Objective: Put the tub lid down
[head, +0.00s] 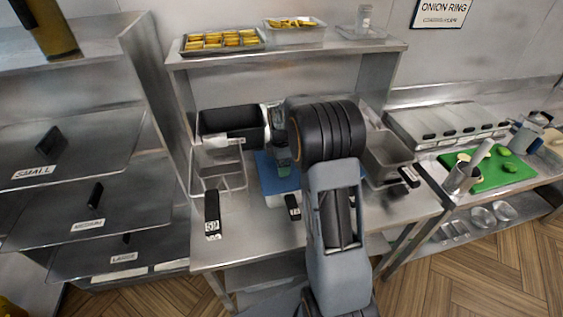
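My arm reaches over the steel counter (225,258) and hides much of its middle. My gripper (282,158) shows only in part, left of the thick black wrist joint; its fingers are too small and covered to tell open from shut. A flat blue piece (268,180), partly hidden, lies under or just below the gripper; I cannot tell whether it is the tub lid, or whether the gripper touches it. A pale edge shows below it. No other thing is clearly the tub lid.
Wire fry baskets (217,165) with black handles stand left; a black bin (232,121) is behind. A steel pan (388,155) stands right. The overhead shelf (290,52) holds a food tray (222,40). A green board (490,168) lies far right. The counter's front left is clear.

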